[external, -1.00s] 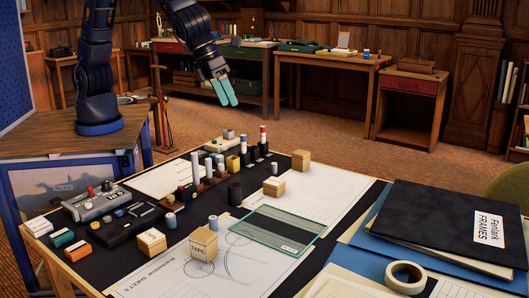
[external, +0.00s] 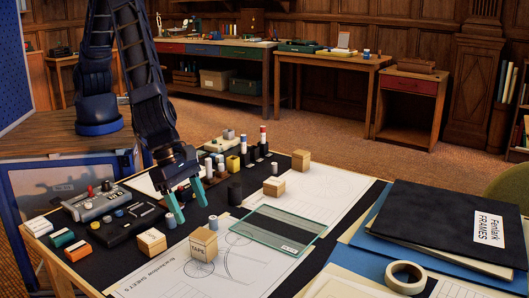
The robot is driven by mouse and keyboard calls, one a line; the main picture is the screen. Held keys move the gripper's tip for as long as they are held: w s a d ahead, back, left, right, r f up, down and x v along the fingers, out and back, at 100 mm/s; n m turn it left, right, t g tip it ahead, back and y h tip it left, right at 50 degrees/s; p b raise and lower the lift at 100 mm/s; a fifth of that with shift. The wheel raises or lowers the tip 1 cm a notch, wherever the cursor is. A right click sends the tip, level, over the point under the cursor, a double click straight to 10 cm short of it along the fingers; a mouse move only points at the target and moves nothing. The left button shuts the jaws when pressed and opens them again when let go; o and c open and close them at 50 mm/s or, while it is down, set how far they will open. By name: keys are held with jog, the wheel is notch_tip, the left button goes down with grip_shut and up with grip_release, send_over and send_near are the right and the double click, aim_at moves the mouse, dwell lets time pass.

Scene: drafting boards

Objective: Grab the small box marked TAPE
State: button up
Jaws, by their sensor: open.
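The small wooden box marked TAPE (external: 203,244) stands on the drawing sheet near the front of the table, its label facing the camera. My gripper (external: 187,206) is open, with its two teal fingers pointing down. It is above and behind the box in the picture, slightly to its left, and apart from it. Nothing is seen between the fingers.
Another small labelled box (external: 151,241) stands left of the TAPE box. Small cylinders (external: 170,220) and (external: 213,223) stand close by. A green-edged glass plate (external: 270,229) lies to the right. A black control panel (external: 125,222) is at left.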

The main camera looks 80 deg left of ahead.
aim_at(203, 233)
jog(key=shift+x, duration=4.2)
jog(key=shift+w, duration=0.1)
jog(key=c, duration=1.1)
jog(key=shift+r, duration=0.15)
